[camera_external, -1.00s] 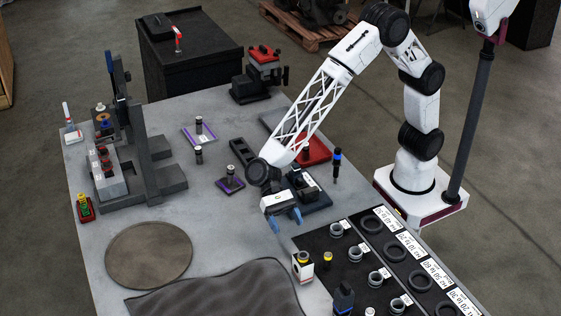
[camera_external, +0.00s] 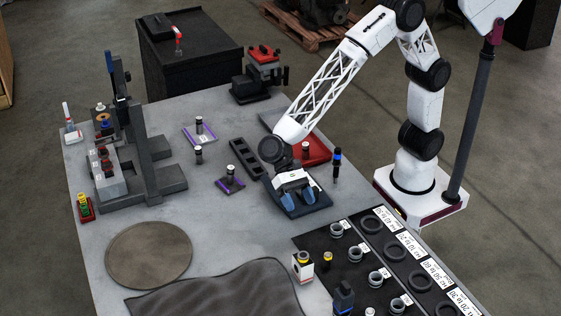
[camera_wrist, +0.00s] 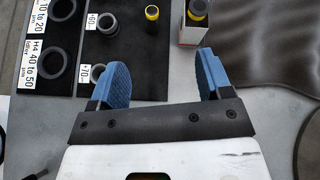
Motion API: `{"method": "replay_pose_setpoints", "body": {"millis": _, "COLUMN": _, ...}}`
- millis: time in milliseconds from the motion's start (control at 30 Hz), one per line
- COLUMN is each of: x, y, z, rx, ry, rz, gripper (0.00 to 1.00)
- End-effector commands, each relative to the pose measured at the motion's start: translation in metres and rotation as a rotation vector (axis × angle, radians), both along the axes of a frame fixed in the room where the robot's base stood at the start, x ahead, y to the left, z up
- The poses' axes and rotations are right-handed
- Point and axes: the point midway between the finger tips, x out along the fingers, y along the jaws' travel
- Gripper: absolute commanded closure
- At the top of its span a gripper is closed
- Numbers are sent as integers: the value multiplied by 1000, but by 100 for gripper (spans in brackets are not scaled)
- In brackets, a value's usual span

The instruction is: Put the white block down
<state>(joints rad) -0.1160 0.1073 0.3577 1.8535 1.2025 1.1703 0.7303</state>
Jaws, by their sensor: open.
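In the wrist view, nothing is between the fingers of my gripper (camera_wrist: 163,78), only grey tabletop and black mat beyond. A small white block (camera_external: 303,271) with a black, yellow-ringed cylinder on it stands by the black mat, in front of my gripper and apart from it. This block also shows at the top of the wrist view (camera_wrist: 194,36).
The black mat (camera_external: 318,240) holds several grey rings and labels. A red tray (camera_external: 318,151) lies behind my gripper. A dark slotted rack (camera_external: 245,158) and purple-edged plates with black cylinders stand to the left. A round brown disc (camera_external: 148,255) and a dark wavy mat (camera_external: 220,292) lie in front.

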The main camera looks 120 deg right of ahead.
Motion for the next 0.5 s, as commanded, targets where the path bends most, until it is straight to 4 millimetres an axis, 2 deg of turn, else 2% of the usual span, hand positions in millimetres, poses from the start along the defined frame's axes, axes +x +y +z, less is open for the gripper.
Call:
{"method": "replay_pose_setpoints", "body": {"millis": 33, "x": -13, "y": -7, "z": 10, "rx": -25, "ry": -34, "rz": 23, "gripper": 28}}
{"method": "replay_pose_setpoints", "body": {"millis": 200, "x": -57, "y": -31, "z": 32, "rx": -123, "ry": -152, "rz": 119, "gripper": 28}}
{"method": "replay_pose_setpoints", "body": {"millis": 500, "x": -136, "y": -75, "z": 62, "rx": -298, "ry": -351, "rz": 295, "gripper": 28}}
